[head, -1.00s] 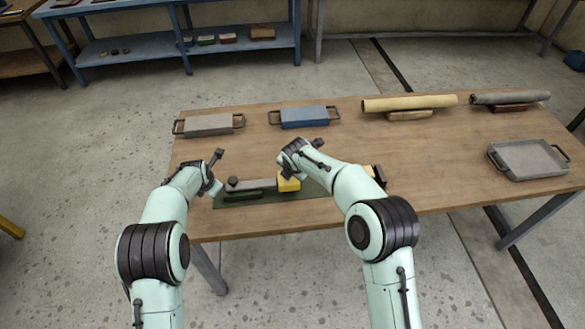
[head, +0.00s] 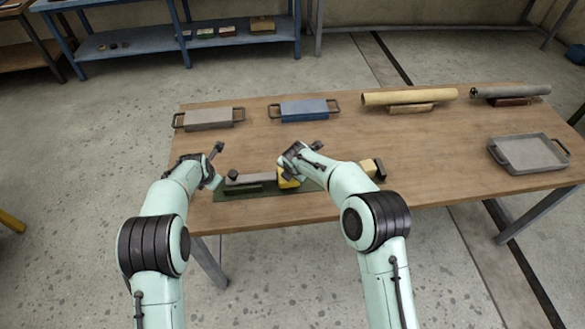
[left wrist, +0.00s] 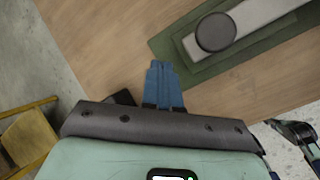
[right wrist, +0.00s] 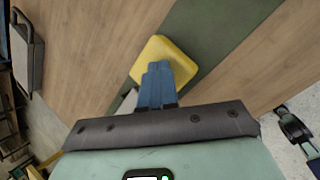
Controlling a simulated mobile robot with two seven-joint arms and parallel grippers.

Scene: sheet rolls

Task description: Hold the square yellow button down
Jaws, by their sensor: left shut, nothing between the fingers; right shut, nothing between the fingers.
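The square yellow button (right wrist: 158,47) shows in the right wrist view on a dark green base. My right gripper (right wrist: 158,68) is shut and empty, its blue fingertips over the button's face. I cannot tell whether they touch it or how far it is pressed. In the head view the button (head: 285,184) is partly hidden by my right gripper (head: 290,173). A grey bar (head: 255,180) with a dark round knob (left wrist: 215,32) lies on the base.
Another yellow part (head: 368,166) sits at the base's right end, partly behind my right arm. An open tray (head: 527,153) stands right. The table's middle is clear.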

